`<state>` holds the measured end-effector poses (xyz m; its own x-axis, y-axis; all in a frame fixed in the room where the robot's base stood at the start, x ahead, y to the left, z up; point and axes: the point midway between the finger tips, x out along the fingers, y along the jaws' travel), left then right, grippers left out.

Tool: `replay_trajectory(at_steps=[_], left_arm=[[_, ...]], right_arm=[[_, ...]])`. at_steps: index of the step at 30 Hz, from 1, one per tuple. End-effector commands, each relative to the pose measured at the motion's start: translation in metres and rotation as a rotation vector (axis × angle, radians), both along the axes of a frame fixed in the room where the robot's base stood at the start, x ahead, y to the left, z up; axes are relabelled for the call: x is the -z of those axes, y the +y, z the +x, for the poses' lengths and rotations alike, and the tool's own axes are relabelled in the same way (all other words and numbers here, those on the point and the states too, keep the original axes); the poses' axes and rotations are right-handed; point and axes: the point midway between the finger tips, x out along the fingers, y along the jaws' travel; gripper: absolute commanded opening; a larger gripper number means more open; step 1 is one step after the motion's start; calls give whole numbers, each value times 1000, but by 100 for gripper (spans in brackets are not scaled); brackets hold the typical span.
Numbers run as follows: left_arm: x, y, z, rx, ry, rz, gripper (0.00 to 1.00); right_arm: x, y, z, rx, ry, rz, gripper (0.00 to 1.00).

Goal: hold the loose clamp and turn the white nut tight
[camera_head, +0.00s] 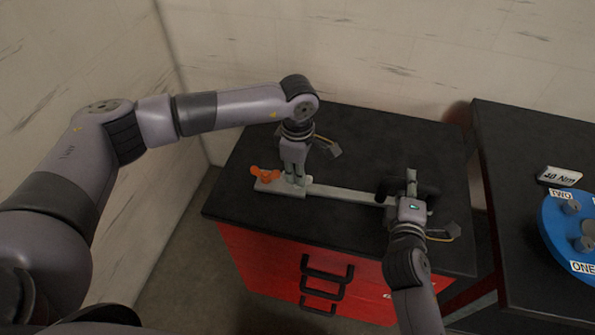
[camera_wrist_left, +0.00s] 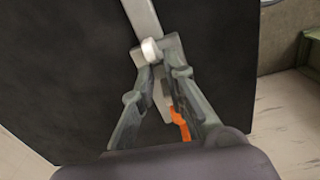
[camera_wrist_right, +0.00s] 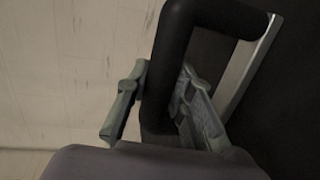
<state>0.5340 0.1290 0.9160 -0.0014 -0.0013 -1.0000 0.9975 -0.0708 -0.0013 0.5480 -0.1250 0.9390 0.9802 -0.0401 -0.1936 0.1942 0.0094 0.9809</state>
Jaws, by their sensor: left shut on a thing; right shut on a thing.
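The clamp is a long pale metal bar (camera_head: 345,193) lying on the black-topped cabinet. It has an orange handle (camera_head: 265,175) at its left end and a thick black curved part (camera_head: 383,189) at its right end. My left gripper (camera_head: 294,180) points down at the left end, beside the orange handle. In the left wrist view the white nut (camera_wrist_left: 150,48) shows at its fingertips, which are closed about it. My right gripper (camera_head: 409,194) is shut on the black curved part, which passes between its fingers in the right wrist view (camera_wrist_right: 168,75). The nut is hidden in the head view.
The red cabinet with black top (camera_head: 240,202) has free surface around the bar. Pale walls stand behind and left.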

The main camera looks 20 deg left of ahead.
Motion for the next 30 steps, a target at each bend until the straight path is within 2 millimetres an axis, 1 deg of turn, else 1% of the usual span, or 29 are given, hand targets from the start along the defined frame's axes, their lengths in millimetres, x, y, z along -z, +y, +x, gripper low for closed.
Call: replay_trajectory(at_steps=[1, 6, 12, 19, 30], left_arm=[[-2, 0, 1, 37, -4, -1, 0], [-2, 0, 2, 149, -5, 0, 0], [-1, 0, 2, 237, -5, 1, 0], [-1, 1, 1, 282, -5, 1, 0], [-1, 0, 1, 289, -3, 1, 0]], right_arm=[[3, 0, -1, 1, 7, -3, 0], [3, 0, -1, 1, 7, -3, 0], [3, 0, -1, 1, 7, -3, 0], [4, 0, -1, 0, 8, -3, 0], [4, 0, -1, 0, 8, -3, 0]])
